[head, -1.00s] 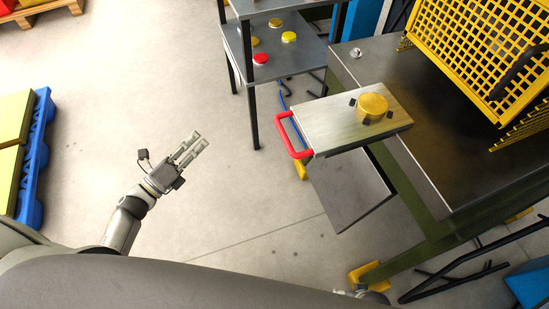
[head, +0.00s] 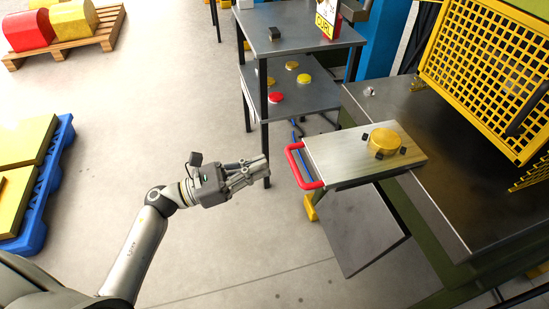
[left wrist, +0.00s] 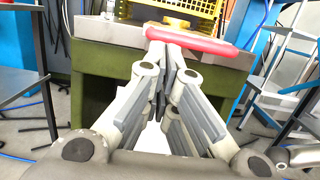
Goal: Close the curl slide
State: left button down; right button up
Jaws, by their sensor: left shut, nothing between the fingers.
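The curl slide (head: 335,155) is a flat metal plate pulled out past the left edge of the press table. A yellow round part (head: 385,140) sits on it between small dark clamps. Its red handle (head: 296,167) is at the slide's left end. My left gripper (head: 265,166) is shut and empty, a short gap to the left of the handle and pointing at it. In the left wrist view the red handle (left wrist: 195,42) lies crosswise just beyond the fingertips (left wrist: 165,80). My right gripper is not in view.
The press table (head: 450,190) with a raised yellow mesh guard (head: 480,70) is at the right. A grey two-level rack (head: 290,35) with yellow and red lids stands behind the handle. A blue pallet (head: 45,200) is at the left. The floor between is clear.

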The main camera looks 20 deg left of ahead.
aim_at(291, 159)
pick_arm(q)
jog(key=shift+x, duration=2)
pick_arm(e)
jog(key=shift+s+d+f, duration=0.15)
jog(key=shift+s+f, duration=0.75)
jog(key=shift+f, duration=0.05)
pick_arm(q)
jog(key=shift+f, duration=0.1)
jog(key=x, duration=0.3)
jog(key=shift+w+d+f, duration=0.25)
jog(key=shift+d+f, duration=0.05)
jog(key=shift+d, duration=0.1)
jog(key=shift+w+d, duration=0.2)
jog(key=shift+d, duration=0.15)
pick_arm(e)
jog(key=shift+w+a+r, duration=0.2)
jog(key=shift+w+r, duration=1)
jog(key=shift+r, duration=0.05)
pick_arm(q)
jog(key=shift+a+b, duration=0.1)
jog(key=shift+b, duration=0.25)
